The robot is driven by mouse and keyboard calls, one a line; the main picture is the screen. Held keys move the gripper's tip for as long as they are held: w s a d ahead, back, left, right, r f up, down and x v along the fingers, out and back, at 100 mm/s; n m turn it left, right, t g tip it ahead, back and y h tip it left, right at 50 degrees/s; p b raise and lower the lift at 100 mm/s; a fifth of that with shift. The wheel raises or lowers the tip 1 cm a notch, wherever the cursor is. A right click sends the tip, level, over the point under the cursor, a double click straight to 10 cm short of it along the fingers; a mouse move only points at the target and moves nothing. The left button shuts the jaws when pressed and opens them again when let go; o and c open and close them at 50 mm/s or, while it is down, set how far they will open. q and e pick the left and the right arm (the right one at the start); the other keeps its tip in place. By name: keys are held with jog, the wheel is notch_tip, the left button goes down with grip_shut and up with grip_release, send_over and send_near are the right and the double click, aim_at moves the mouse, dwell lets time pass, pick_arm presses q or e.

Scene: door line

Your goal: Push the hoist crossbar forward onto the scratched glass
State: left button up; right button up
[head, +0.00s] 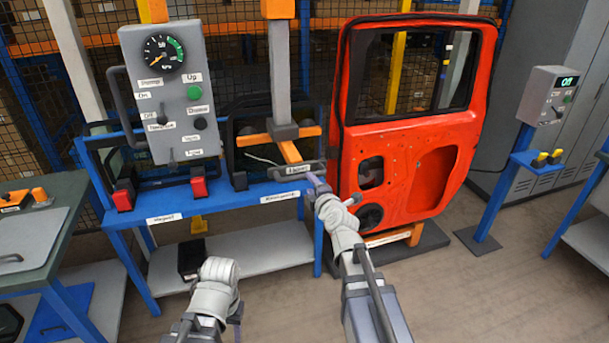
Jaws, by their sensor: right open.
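The hoist hangs from an orange and grey mast (281,80). Its crossbar (290,151) is an orange bar low on the mast, with a grey handle (301,167) at its near end. A dark, black-rimmed pane (240,160) stands upright behind the mast on the blue rack; no scratches can be made out. My right gripper (314,183) is open at the handle, with its tips close to it; whether they touch cannot be told. My left arm shows at the bottom, bent low in front of the rack; its gripper does not show.
A red door (413,125) stands right of the hoist. A grey control box (170,92) is on the left. The blue rack (215,203) has red clamps (199,187). A workbench (35,230) is at far left, and a blue post (500,190) right.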

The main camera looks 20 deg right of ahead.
aim_at(305, 177)
jog(key=shift+b+x, duration=0.8)
jog(key=shift+x, duration=3.15)
jog(key=shift+a, duration=0.1)
grip_shut()
